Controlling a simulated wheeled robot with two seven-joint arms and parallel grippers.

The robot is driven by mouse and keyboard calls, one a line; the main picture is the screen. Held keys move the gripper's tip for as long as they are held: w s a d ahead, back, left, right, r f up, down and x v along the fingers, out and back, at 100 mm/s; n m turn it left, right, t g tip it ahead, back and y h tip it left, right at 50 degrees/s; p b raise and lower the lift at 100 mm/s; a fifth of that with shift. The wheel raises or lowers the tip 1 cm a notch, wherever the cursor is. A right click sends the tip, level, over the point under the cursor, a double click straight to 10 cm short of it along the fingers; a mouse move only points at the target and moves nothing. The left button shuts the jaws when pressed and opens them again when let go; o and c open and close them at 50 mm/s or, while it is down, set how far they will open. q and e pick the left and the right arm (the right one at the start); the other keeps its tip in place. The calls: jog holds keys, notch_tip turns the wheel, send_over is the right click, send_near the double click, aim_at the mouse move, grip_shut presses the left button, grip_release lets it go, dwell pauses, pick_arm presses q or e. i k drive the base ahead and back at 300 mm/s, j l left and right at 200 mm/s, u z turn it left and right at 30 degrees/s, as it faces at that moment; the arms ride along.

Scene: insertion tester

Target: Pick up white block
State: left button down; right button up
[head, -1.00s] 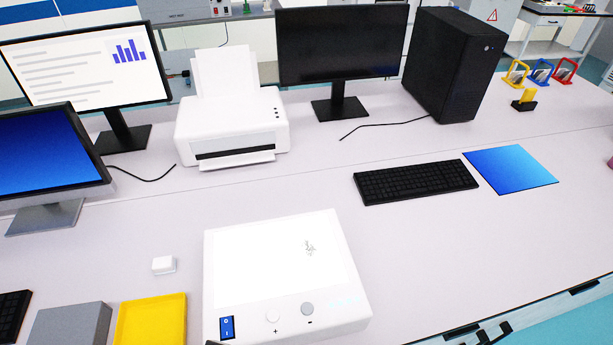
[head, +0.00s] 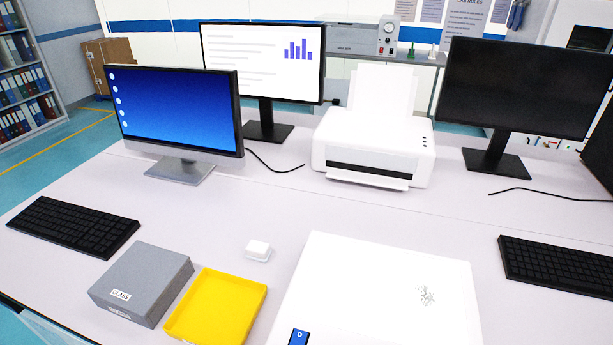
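The white block (head: 258,249) is a small, rounded white piece lying on the light table, in the lower middle of the head view. It sits behind the yellow tray (head: 250,290) and to the left of the large white device (head: 385,300). Nothing touches it from above and it is fully visible. Neither of my grippers shows in the head view.
A grey box labelled GLASS (head: 142,284) stands left of the tray. Black keyboards lie at the left (head: 75,228) and right (head: 560,268). A printer (head: 373,150) and monitors stand behind. The table around the block is mostly clear.

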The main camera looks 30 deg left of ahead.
aim_at(255, 250)
jog(key=u, duration=1.35)
